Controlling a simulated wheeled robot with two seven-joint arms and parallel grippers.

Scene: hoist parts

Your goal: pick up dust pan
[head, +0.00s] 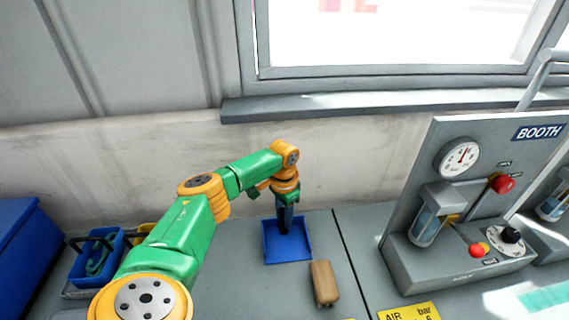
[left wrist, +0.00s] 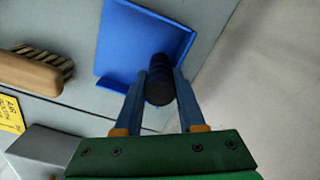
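The blue dust pan (head: 288,243) lies on the grey bench, near the wall, in the head view. In the left wrist view the blue pan (left wrist: 140,45) shows large, with its black handle (left wrist: 160,92) pointing toward the camera. My left gripper (head: 285,222) reaches down over the pan at its handle. In the left wrist view its two blue fingers (left wrist: 161,85) lie one on each side of the handle, with no clear gap to it. The pan appears to rest on the bench. My right gripper is not in view.
A wooden brush (head: 324,283) lies just right of the pan. A grey booth panel (head: 460,190) with gauge and knobs stands at right. A blue caddy (head: 97,262) and a larger blue box (head: 28,250) stand at left. A yellow air label (head: 408,312) is in front.

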